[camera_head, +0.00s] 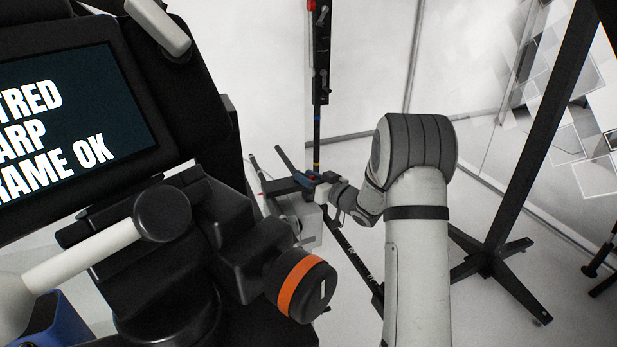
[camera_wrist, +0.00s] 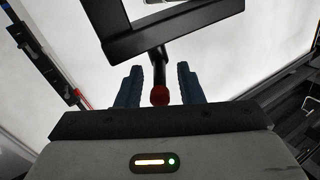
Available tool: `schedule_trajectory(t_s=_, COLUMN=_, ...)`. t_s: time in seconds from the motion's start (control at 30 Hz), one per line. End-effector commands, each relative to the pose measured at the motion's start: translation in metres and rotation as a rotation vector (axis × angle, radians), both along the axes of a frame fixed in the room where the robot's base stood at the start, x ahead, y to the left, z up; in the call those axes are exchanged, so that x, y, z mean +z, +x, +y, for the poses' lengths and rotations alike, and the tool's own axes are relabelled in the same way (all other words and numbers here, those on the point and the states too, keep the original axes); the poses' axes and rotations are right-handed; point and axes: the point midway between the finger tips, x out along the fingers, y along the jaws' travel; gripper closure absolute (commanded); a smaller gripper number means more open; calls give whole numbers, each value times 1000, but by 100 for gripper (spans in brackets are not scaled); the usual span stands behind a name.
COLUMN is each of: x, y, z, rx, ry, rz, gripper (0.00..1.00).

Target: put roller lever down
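In the wrist view, a lever with a red ball knob (camera_wrist: 160,95) on a short dark rod shows between the fingers; I take it to be the roller lever. Its rod rises to a black angular frame (camera_wrist: 180,30). My gripper (camera_wrist: 159,70) has its two blue-grey fingers apart, one on each side of the knob. A gap shows between the knob and each finger. In the head view, my gripper (camera_head: 270,164) is small and far off, beyond the dark machine. The knob cannot be made out clearly there.
A dark machine with a lit screen (camera_head: 70,120) and an orange-banded knob (camera_head: 290,284) fills the left of the head view. A thin upright pole (camera_head: 320,80) stands behind my gripper. A black stand (camera_head: 490,262) is at right. Pale floor lies between.

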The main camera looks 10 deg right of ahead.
Motion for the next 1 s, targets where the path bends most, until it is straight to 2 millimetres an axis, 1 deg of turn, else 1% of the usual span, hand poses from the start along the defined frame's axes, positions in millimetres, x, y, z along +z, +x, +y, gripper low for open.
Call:
schedule_trajectory(t_s=0.17, x=0, y=0, z=0, rx=-1, ry=0, rz=0, gripper=67)
schedule_trajectory(t_s=0.57, x=0, y=0, z=-1, rx=-1, ry=0, rz=0, gripper=100)
schedule_trajectory(t_s=0.8, x=-2, y=-1, z=0, rx=-19, ry=-1, rz=-1, gripper=100)
schedule_trajectory(t_s=1.0, x=-6, y=-4, z=6, rx=-140, ry=0, rz=-5, gripper=100)
